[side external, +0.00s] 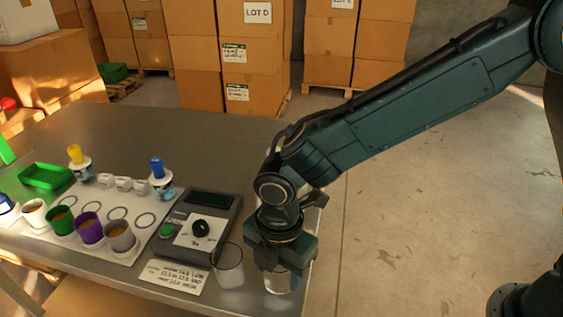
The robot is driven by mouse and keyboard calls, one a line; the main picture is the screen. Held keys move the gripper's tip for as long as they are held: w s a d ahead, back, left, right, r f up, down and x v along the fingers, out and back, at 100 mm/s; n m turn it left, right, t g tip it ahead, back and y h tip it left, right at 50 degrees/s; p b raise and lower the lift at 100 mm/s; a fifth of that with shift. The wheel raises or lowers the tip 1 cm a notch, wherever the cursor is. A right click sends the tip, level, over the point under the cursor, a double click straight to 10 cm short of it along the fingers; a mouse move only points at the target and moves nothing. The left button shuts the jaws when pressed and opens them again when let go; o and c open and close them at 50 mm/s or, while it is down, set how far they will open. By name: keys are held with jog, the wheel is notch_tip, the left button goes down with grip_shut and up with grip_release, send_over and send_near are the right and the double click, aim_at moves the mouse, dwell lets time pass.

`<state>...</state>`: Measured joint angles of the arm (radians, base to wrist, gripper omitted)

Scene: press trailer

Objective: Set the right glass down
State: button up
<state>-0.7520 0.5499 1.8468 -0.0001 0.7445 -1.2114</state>
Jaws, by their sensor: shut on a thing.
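My gripper (280,262) points down near the right front edge of the metal table (110,125). It is shut on the right glass (279,283), a clear tumbler whose lower part shows below the jaws. Its upper part is hidden by the gripper. I cannot tell whether its base touches the table. Another clear glass (229,266) stands upright just to the left, close beside my gripper.
A grey device (200,228) with a black knob and green button stands left of the glasses. A written card (173,276) lies in front of it. A white mat (85,195) with several cups and bottles is farther left. The table's right edge is close.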

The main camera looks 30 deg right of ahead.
jog(key=shift+f, duration=1.25)
jog(key=shift+f, duration=0.15)
jog(key=o, duration=1)
jog(key=r, duration=1.3)
jog(key=shift+w+a+r, duration=0.15)
jog(key=shift+w+r, duration=0.1)
jog(key=shift+r, duration=0.15)
